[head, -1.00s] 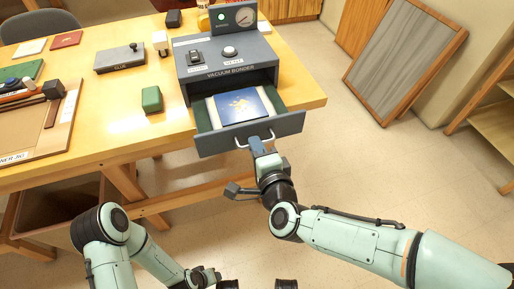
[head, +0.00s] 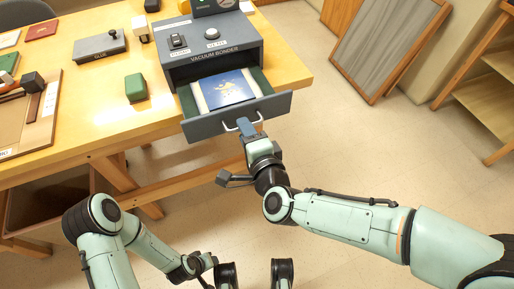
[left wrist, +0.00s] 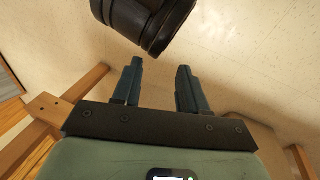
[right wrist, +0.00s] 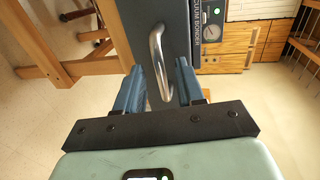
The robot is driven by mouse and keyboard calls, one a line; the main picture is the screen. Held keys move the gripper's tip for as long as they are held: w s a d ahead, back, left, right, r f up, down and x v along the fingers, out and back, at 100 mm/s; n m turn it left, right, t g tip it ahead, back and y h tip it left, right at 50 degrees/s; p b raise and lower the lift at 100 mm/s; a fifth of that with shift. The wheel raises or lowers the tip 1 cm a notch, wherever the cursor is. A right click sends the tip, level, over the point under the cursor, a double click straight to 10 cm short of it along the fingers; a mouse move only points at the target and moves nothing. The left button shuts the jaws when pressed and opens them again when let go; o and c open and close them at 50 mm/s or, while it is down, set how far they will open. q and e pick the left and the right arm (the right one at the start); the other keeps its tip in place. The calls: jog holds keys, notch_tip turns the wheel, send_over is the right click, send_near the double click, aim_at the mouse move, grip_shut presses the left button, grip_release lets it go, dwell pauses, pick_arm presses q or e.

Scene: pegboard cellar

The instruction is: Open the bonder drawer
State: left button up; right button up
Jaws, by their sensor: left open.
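The grey vacuum bonder (head: 215,58) stands on the table's right end. The drawer's metal handle (head: 229,127) also shows in the right wrist view (right wrist: 158,60). My right gripper (head: 248,128) is at this handle. In the right wrist view its fingers (right wrist: 158,92) are spread on either side of the handle, with gaps showing. My left gripper (left wrist: 158,88) is open and empty, low over the floor, away from the drawer.
A framed panel (head: 385,45) leans at the right wall, near a wooden shelf (head: 490,95). The floor between is clear.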

pick_arm(q)
jog(key=shift+w+a+f+t+b, duration=0.15)
jog(key=shift+w+a+f+b, duration=0.15)
jog(key=shift+w, duration=0.2)
jog(key=shift+w+a+f+t+b, duration=0.15)
jog(key=shift+w+f+b, duration=0.2)
jog(key=shift+w, duration=0.1)
pick_arm(e)
jog(key=v, duration=1.2)
jog(key=shift+s, duration=0.15)
